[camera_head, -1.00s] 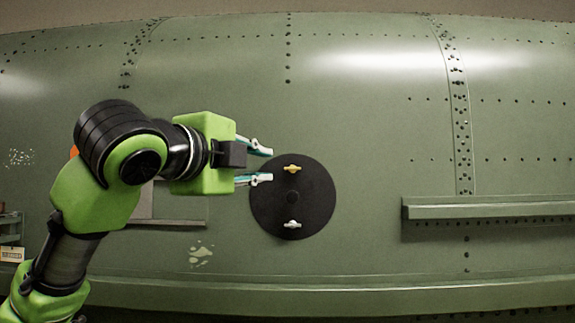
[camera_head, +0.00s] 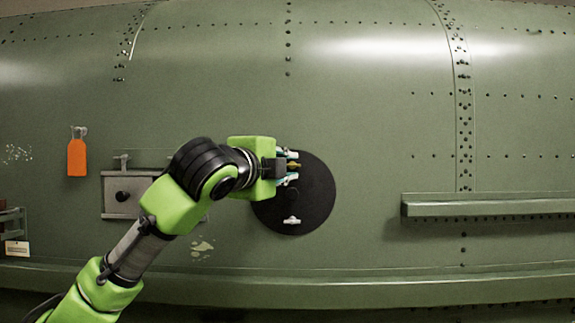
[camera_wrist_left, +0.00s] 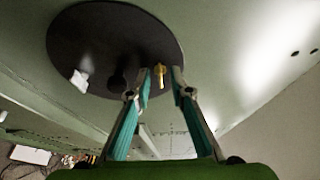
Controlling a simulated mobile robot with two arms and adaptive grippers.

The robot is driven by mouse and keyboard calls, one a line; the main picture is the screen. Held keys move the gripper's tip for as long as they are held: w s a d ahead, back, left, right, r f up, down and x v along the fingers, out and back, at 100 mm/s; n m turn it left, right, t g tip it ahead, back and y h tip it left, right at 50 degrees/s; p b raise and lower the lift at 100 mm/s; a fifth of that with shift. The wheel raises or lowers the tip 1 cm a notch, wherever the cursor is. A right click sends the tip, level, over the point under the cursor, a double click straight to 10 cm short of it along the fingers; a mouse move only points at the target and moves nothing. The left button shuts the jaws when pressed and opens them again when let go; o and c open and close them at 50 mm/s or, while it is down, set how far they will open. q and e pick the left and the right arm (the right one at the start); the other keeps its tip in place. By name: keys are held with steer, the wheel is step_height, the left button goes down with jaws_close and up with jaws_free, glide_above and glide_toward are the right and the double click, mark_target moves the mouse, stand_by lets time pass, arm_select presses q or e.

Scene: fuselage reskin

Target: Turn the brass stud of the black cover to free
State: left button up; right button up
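The black cover (camera_head: 312,205) is a round disc on the green fuselage skin. Its brass stud (camera_head: 294,165) is at the upper part of the disc, and a silver stud (camera_head: 292,220) is at the lower part. My left gripper (camera_head: 292,167) is at the brass stud, one finger above it and one below. In the left wrist view the brass stud (camera_wrist_left: 159,72) stands between the two open fingertips (camera_wrist_left: 162,82), with a gap visible beside it. The silver stud also shows there (camera_wrist_left: 79,81). My right gripper is in neither view.
An orange tag (camera_head: 77,157) hangs on the skin at the left. A grey box with a dark knob (camera_head: 122,197) is partly behind my arm. A green ledge (camera_head: 490,205) juts out at the right. The skin between disc and ledge is clear.

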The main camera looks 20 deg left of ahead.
arm_select(q)
jaws_close()
steer(key=shift+f+n+b, duration=0.25)
steer(key=shift+n+b, duration=0.35)
steer(key=shift+b, duration=0.2)
steer(key=n+t+y+b, duration=0.1)
steer(key=n+b, duration=0.3)
steer(key=n, duration=0.1)
steer(key=n+t+y+b, duration=0.1)
steer(key=n+y+b, duration=0.1)
steer(key=n+b, duration=0.2)
steer(key=n+t+y+b, duration=0.1)
steer(key=n+t+b, duration=0.1)
steer(key=n+b, duration=0.2)
steer(key=shift+w+d+f+n+y, duration=0.1)
steer(key=shift+d+f+n+y, duration=0.1)
steer(key=shift+n, duration=0.5)
steer(key=shift+d+f+n+y, duration=0.15)
steer(key=shift+d+n+y, duration=0.05)
steer(key=shift+n, duration=0.5)
steer(key=shift+r+n+y+b, duration=0.1)
steer(key=shift+n+y+b, duration=0.15)
steer(key=shift+n+y, duration=0.85)
steer(key=shift+r+n+y+b, duration=0.15)
steer(key=shift+n+y, duration=0.35)
steer(key=shift+n, duration=1.1)
steer(key=shift+f, duration=0.1)
